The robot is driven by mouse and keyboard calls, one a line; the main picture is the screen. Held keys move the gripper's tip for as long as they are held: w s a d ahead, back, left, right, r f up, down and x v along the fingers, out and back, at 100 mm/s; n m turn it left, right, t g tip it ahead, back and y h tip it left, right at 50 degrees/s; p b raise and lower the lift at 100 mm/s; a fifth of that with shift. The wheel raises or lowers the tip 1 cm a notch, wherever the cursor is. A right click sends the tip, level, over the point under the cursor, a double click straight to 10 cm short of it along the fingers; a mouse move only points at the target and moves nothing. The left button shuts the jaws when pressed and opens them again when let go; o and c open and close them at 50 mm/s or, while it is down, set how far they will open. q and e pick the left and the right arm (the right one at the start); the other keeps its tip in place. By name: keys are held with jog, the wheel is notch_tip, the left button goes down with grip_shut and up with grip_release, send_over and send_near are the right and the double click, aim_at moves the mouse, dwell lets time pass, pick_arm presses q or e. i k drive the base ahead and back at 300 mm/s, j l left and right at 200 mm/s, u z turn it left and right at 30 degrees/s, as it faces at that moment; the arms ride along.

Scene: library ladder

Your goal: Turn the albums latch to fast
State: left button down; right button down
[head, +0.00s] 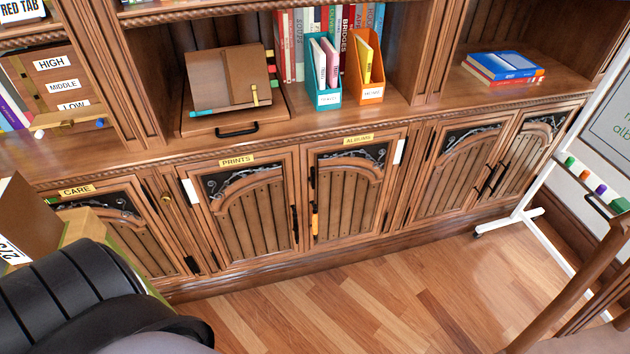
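The albums door (346,196) is a wooden cabinet door with an arched panel, under a yellow ALBUMS label (358,140). It looks shut. On its left edge are a small dark fitting (312,178) and, lower down, an upright orange-and-black fitting (315,222). A white strip (399,151) is at its upper right edge. Which of these is the latch, and its setting, I cannot tell at this size. Neither of my grippers is in view.
The prints door (245,210) is left of the albums door, and the care door (118,222) is further left. Above are a brown book on a stand (228,78) and teal and orange file holders (326,75). Wooden floor (350,290) is clear in front. A white-framed board stand (535,225) and wooden chair (575,275) are right.

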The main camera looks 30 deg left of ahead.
aim_at(312, 178)
jog(key=i+j+u, duration=0.1)
jog(key=u, duration=0.6)
